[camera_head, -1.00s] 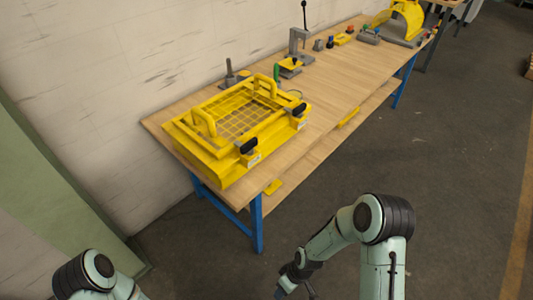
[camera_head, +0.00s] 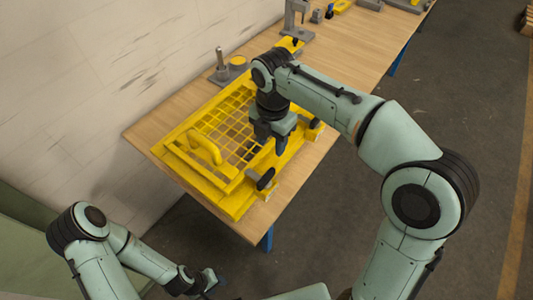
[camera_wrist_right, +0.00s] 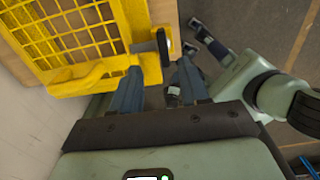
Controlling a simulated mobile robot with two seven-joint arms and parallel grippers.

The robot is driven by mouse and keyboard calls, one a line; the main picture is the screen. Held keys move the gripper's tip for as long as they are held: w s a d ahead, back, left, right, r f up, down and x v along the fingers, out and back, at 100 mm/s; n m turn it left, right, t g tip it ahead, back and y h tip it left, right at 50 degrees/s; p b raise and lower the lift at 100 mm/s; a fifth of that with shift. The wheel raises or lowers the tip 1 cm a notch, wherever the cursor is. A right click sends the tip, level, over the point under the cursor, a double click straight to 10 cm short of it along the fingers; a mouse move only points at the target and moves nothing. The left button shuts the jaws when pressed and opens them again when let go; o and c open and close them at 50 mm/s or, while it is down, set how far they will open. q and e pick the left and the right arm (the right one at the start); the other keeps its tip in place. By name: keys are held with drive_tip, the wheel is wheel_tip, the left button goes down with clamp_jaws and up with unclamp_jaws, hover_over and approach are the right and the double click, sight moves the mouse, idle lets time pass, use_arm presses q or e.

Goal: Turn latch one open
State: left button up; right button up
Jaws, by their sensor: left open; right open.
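The yellow guard frame (camera_head: 235,205) with its mesh lies on the table. Two latches with black handles sit along its front edge: a nearer latch (camera_head: 265,180) and a farther latch (camera_head: 315,123), partly behind my right arm. I cannot tell which is latch one. My right gripper (camera_head: 272,145) is open and points down over the guard's front part, between the two latches. In the right wrist view, a black latch handle (camera_wrist_right: 163,47) shows just beyond the gap between the open fingers (camera_wrist_right: 158,88); I see no grip on it. My left gripper (camera_head: 212,282) is open and empty, low and away from the table.
A yellow arched handle (camera_head: 205,148) rises from the guard's left part. A grey post on a base (camera_head: 222,66) stands behind the guard. A press-like fixture (camera_head: 294,20) and small parts are farther along the wooden table (camera_head: 345,75). A wall runs along the back.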

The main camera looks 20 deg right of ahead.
sight(271, 170)
use_arm(q)
drive_tip(key=s+f+b, duration=0.2)
drive_tip(key=shift+s+f, duration=0.4)
use_arm(e)
wheel_tip(271, 170, down, 13)
drive_tip(key=shift+s+f, duration=0.15)
clamp_jaws()
